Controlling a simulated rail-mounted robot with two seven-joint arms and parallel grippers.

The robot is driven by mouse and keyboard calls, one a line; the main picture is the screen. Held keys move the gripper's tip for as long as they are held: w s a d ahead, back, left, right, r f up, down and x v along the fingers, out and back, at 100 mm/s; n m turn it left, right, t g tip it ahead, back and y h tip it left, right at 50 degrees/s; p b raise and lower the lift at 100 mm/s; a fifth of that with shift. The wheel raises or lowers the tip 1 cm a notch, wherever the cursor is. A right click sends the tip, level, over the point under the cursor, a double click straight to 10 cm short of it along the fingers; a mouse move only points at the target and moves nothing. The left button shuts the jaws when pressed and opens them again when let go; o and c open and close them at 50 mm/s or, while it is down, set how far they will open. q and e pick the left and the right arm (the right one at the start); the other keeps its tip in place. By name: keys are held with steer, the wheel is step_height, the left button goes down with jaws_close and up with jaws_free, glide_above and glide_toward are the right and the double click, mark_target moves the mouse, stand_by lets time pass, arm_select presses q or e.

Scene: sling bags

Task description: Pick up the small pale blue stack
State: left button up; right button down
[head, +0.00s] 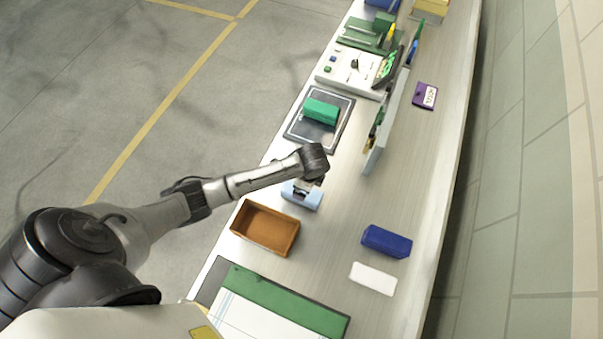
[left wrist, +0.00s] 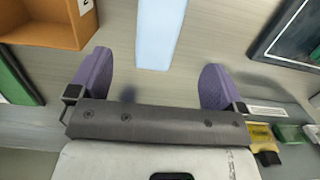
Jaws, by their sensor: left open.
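The small pale blue stack (head: 301,196) lies on the table, partly hidden under the end of my left arm in the head view. In the left wrist view the stack (left wrist: 160,32) shows as a pale blue strip at the top, between and beyond the two purple fingers. My left gripper (left wrist: 156,78) is open with nothing between its fingers. In the head view the left gripper (head: 308,182) is over the stack, mostly hidden by my wrist. My right gripper is in neither view.
An orange-brown tray (head: 291,240) stands just in front of the stack. A green block (head: 321,111) lies on a dark-framed pad (head: 297,131) behind it. An upright grey panel (head: 387,125) stands to the right. A dark blue block (head: 386,241) and white slab (head: 373,278) lie front right.

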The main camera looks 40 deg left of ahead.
arm_select(q)
steer(key=shift+s+a+f, duration=0.1)
steer(key=shift+a+f, duration=0.15)
steer(key=shift+f, duration=1.75)
steer(key=shift+s+a+f, duration=0.1)
steer(key=shift+a+f, duration=0.1)
steer(key=shift+f, duration=1.75)
steer(key=shift+s+a+f, duration=0.1)
steer(key=shift+a+f, duration=0.15)
steer(key=shift+f, duration=1.75)
steer(key=shift+c, duration=0.4)
steer(key=c, duration=1.1)
steer(key=shift+r, duration=0.1)
